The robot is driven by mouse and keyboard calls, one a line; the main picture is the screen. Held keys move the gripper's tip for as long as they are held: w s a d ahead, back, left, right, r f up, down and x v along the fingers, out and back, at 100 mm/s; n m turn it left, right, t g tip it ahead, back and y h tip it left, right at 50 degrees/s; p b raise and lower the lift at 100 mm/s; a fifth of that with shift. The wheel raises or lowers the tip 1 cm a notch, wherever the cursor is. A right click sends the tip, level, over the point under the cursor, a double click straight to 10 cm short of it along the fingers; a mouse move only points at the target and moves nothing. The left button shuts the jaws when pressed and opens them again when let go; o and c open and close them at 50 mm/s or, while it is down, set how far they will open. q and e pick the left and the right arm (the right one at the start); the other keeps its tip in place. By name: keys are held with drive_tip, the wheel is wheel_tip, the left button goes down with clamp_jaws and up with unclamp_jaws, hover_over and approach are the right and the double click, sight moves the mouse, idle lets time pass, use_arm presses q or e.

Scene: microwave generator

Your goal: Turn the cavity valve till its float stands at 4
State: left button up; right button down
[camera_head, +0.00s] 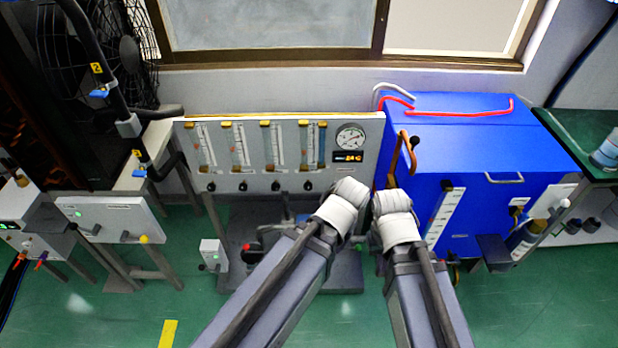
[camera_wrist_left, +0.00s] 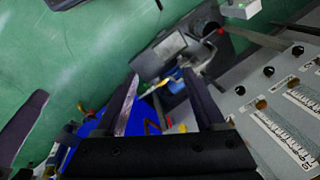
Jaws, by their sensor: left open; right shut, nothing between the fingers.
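The grey flowmeter panel (camera_head: 255,150) stands at the back centre in the head view. It carries several upright scaled tubes with a black valve knob (camera_head: 275,186) under each. The labels and float heights are too small to read, so I cannot tell which knob is the cavity valve. In the left wrist view, knobs (camera_wrist_left: 268,72) and a printed scale (camera_wrist_left: 290,135) show at the right. My left gripper (camera_wrist_left: 160,75) is open and empty, apart from the knobs. In the head view its jaws are hidden by my wrist. My right gripper (camera_head: 391,182) is shut and empty beside the blue cabinet, mostly hidden.
The blue cabinet (camera_head: 475,135), with a red hose (camera_head: 460,112) on top, stands right of the panel. A round gauge (camera_head: 351,137) and small display (camera_head: 348,157) sit at the panel's right end. A white box (camera_head: 110,220) on legs stands at left. Green floor is open in front.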

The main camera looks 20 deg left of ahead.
use_arm(q)
drive_tip(key=w+a+f+n+t+y+b, duration=0.1)
drive_tip(key=w+a+f+t+y+b, duration=0.25)
drive_tip(key=w+a+f+b, duration=0.4)
drive_tip(key=w+a+f+n+t+y+b, duration=0.15)
drive_tip(key=w+a+f+t+b, duration=0.3)
drive_tip(key=w+b, duration=0.6)
drive_tip(key=m+t+h+b, duration=0.2)
drive_tip(key=m+t+b, duration=0.5)
drive_tip(key=b, duration=1.3)
approach(308, 188)
drive_tip(key=w+f+t, duration=0.1)
drive_tip(key=w, duration=0.1)
drive_tip(key=shift+w+a+n, duration=0.15)
drive_tip(key=shift+a+n, duration=0.15)
drive_tip(key=shift+n, duration=0.15)
use_arm(e)
wheel_tip(308, 188, down, 41)
drive_tip(key=shift+r, duration=0.15)
use_arm(q)
drive_tip(key=shift+w+r, duration=0.1)
drive_tip(key=x, duration=0.7)
drive_tip(key=shift+w+a, duration=0.15)
drive_tip(key=shift+w, duration=0.15)
drive_tip(key=shift+c, duration=0.2)
